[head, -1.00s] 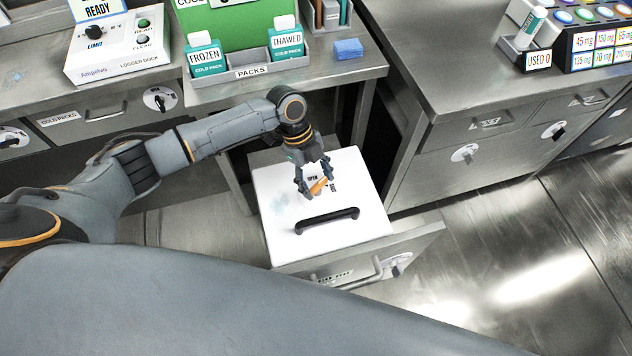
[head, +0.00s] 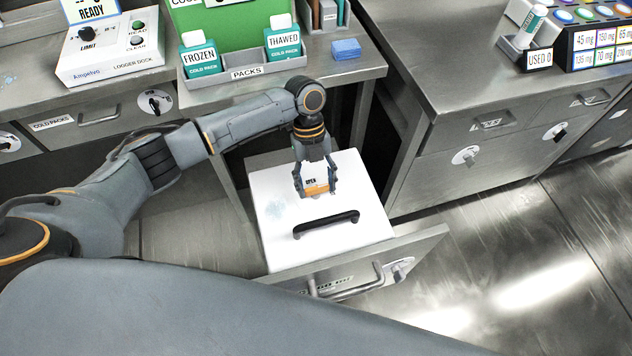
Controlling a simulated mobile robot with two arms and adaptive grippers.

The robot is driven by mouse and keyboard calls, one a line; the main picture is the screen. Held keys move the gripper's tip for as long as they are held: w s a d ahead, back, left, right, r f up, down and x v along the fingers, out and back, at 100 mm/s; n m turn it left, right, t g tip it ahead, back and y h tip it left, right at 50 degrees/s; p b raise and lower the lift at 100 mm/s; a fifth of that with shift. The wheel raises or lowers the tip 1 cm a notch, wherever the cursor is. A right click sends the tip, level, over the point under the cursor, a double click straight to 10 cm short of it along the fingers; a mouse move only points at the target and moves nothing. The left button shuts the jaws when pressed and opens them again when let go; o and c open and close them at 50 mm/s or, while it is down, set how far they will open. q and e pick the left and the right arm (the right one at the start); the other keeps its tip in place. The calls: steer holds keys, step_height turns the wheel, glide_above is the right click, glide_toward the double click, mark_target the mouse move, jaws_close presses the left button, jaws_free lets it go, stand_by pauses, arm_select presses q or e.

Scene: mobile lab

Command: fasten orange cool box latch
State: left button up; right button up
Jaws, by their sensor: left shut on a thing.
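The cool box is a white box with a flat lid (head: 350,195) and a black bar handle (head: 326,224), sitting in a pulled-out drawer. Its small orange latch (head: 317,188) is on the far part of the lid and lies roughly crosswise in the picture. The word OPEN shows just above the latch; the other marking is hidden. My left gripper (head: 316,194) points down over the lid and is shut on the orange latch, with one finger on either side. My right gripper is not in view.
The open drawer front (head: 345,285) with its bar handle stands nearest. Above are the steel counter (head: 220,97), a PACKS tray (head: 246,72) with FROZEN and THAWED bottles, a blue block (head: 346,49) and the logger dock (head: 112,50). Floor at right is clear.

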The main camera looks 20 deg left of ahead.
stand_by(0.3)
arm_select(q)
steer(key=o, duration=1.1)
steer(key=shift+o, duration=0.2)
steer(key=shift+r, duration=0.1)
steer(key=v, duration=1.1)
steer(key=shift+r, duration=0.4)
steer(key=shift+f, duration=0.1)
